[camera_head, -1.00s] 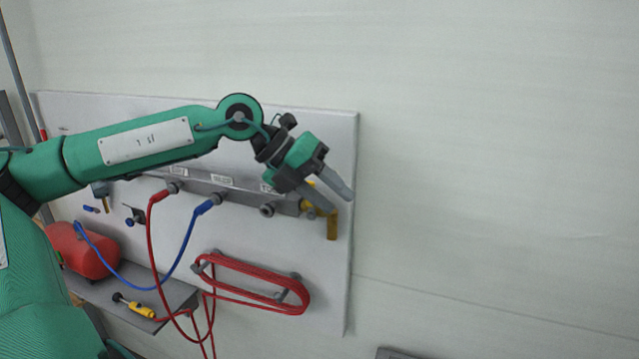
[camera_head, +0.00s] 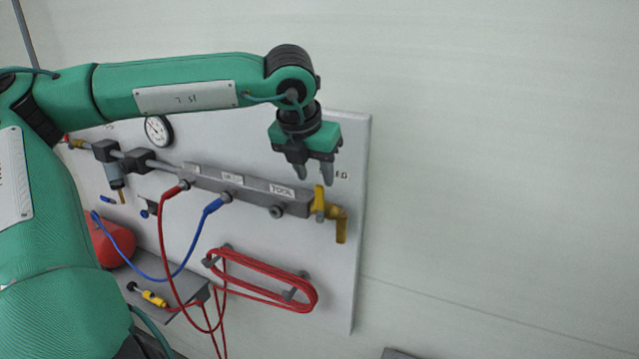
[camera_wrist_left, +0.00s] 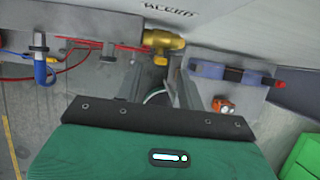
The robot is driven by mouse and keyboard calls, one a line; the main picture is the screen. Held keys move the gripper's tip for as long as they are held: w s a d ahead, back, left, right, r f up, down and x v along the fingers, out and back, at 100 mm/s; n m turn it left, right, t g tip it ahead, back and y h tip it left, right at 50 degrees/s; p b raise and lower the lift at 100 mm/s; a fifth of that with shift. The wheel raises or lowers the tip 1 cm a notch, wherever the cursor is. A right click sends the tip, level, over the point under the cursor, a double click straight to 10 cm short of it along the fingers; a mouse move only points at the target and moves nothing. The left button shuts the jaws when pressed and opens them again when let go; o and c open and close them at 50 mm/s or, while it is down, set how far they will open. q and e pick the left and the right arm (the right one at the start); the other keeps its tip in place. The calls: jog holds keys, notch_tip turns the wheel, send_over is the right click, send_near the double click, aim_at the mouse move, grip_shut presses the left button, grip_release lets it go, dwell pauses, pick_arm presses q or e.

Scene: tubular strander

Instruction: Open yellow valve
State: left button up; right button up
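The yellow valve (camera_head: 337,214) sits at the right end of the grey manifold bar on the wall panel. Its yellow handle (camera_head: 319,198) stands upright beside the body, and an outlet piece hangs down on the right. My left gripper (camera_head: 313,173) points down, just above the valve and apart from it in the head view. Its two fingers are spread with nothing between them. In the left wrist view the valve (camera_wrist_left: 163,40) shows beyond the spread fingers of my left gripper (camera_wrist_left: 160,85). My right gripper is out of view.
The manifold (camera_head: 245,191) carries a red and a blue hose (camera_head: 187,245). A coiled red hose (camera_head: 262,275) hangs below the valve. A gauge (camera_head: 158,130) and a red tank (camera_head: 112,240) are at the left. The wall right of the panel is bare.

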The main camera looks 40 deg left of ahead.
aim_at(318, 187)
pick_arm(q)
jog(key=p+x, duration=0.1)
jog(key=x, duration=0.3)
jog(key=shift+w+f+p, duration=0.1)
jog(key=shift+f+p, duration=0.15)
jog(key=shift+p, duration=0.05)
jog(key=shift+w+f, duration=0.25)
jog(key=shift+f, duration=0.45)
jog(key=shift+c, duration=0.9)
grip_shut()
